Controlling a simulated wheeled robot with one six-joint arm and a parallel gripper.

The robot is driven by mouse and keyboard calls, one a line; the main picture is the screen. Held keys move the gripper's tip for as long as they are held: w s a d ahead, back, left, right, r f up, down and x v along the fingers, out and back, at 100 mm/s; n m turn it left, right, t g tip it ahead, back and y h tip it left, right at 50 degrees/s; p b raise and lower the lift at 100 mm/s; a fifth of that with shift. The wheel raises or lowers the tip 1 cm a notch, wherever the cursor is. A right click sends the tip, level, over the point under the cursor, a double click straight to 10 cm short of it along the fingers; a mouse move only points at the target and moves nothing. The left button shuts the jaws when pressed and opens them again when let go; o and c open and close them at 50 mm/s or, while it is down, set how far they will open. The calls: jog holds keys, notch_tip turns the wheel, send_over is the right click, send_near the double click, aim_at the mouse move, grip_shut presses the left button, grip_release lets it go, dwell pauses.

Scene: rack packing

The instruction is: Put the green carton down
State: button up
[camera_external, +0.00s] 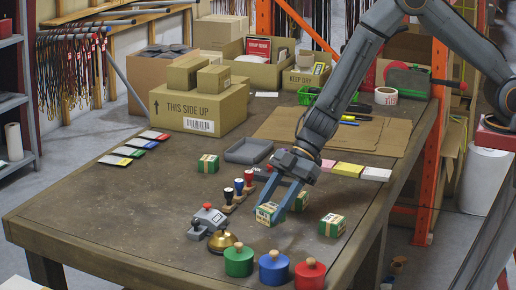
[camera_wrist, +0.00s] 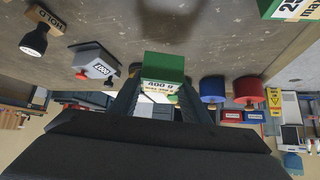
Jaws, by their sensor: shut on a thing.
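My gripper (camera_external: 277,204) is shut on a green and cream carton (camera_external: 267,214), low over the table near its front right. In the wrist view the same carton (camera_wrist: 163,67) sits between my fingers, with a green face and a label reading "400 g". I cannot tell whether its underside touches the tabletop (camera_external: 140,200). Another green carton (camera_external: 332,226) stands just to the right, and one (camera_external: 301,201) is partly behind my fingers. A further green carton (camera_external: 208,163) stands farther back on the left.
Green (camera_external: 239,262), blue (camera_external: 273,269) and red (camera_external: 310,275) pots stand at the front edge. A brass bell (camera_external: 222,241), a grey device with a red knob (camera_external: 207,220) and several stamps (camera_external: 238,188) are to the left. A grey tray (camera_external: 247,151) lies behind.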

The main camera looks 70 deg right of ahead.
aim_at(270, 223)
jog(key=shift+f, duration=2.05)
jog(key=shift+f, duration=0.15)
jog(key=o, duration=1.4)
jog(key=shift+r, duration=0.2)
jog(key=b+v, duration=0.1)
jog(key=v, duration=1.1)
